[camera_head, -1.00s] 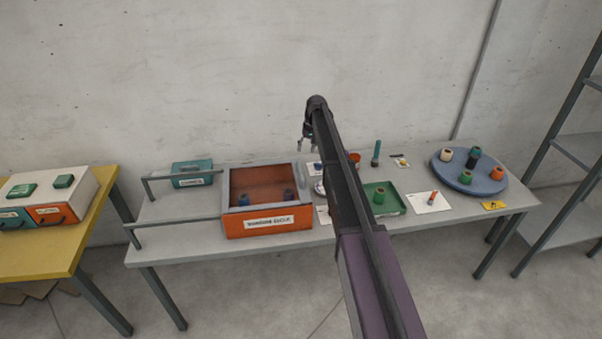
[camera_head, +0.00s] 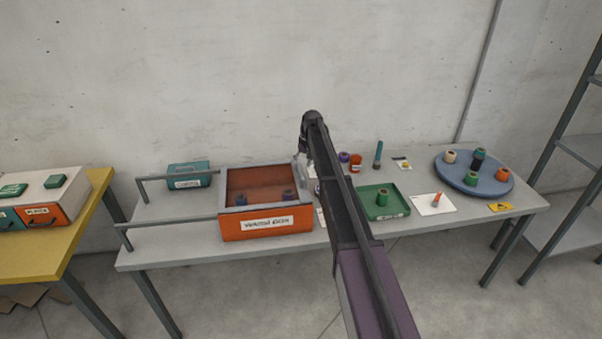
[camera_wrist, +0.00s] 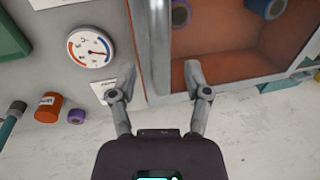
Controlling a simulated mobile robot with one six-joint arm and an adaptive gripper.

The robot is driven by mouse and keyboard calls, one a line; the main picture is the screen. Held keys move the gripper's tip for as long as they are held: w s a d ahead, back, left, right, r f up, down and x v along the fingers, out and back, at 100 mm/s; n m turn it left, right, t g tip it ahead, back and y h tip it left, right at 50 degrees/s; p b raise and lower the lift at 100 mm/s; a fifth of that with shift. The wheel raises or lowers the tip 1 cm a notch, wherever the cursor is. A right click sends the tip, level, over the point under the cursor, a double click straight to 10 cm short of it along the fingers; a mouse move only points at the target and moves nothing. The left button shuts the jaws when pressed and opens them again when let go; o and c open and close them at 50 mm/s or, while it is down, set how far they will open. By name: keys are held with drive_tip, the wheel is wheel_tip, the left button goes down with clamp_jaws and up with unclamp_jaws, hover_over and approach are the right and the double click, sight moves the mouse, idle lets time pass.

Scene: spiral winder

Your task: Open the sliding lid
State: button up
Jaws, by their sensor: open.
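An orange box (camera_head: 267,229) with a white label stands on the grey table. Its lid (camera_head: 250,180) is a see-through reddish panel in a grey frame, lying over the box, with dark spools showing beneath. A pale upright bar (camera_head: 301,172) stands at the lid's right end. My gripper (camera_head: 307,158) is open at that end, partly hidden by my arm. In the wrist view my gripper (camera_wrist: 162,78) has one finger on each side of the pale bar (camera_wrist: 159,45). I cannot tell whether either finger touches it.
Two grey rails (camera_head: 172,221) extend left from the box, with a teal box (camera_head: 188,176) behind them. A round dial (camera_wrist: 91,47) lies beside the box. A green tray (camera_head: 383,204) and blue turntable (camera_head: 474,174) stand to the right.

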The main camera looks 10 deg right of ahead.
drive_tip(key=shift+a+f+b, duration=0.2)
drive_tip(key=shift+f+b, duration=0.7)
drive_tip(key=shift+f, duration=0.3)
clamp_jaws()
